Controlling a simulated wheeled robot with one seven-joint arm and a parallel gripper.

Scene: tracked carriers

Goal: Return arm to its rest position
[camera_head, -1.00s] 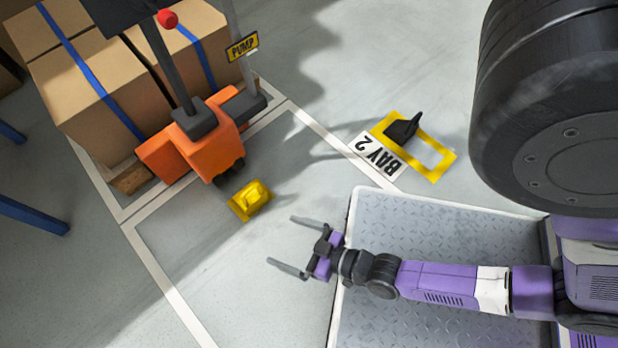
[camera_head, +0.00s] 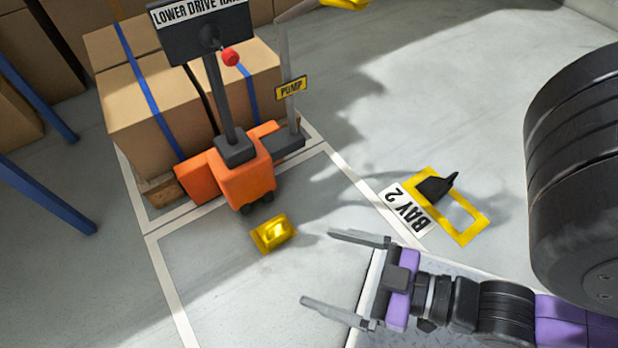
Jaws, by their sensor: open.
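My gripper (camera_head: 335,272) is open and empty, with its two grey fingers spread and pointing left. It is at the lower middle of the head view, over the left edge of the grey platform (camera_head: 362,325). My purple and black arm (camera_head: 560,312) stretches from it to the lower right. The fingers appear apart from the yellow block (camera_head: 273,234) on the floor to their upper left. The rest of my arm toward its base is out of view.
An orange pallet truck (camera_head: 245,183) with a PUMP sign (camera_head: 291,88) stands before strapped cardboard boxes (camera_head: 150,105). A yellow frame (camera_head: 462,228) with a black piece (camera_head: 436,186) lies by the BAY 2 sign (camera_head: 405,210). Blue posts (camera_head: 45,195) stand left.

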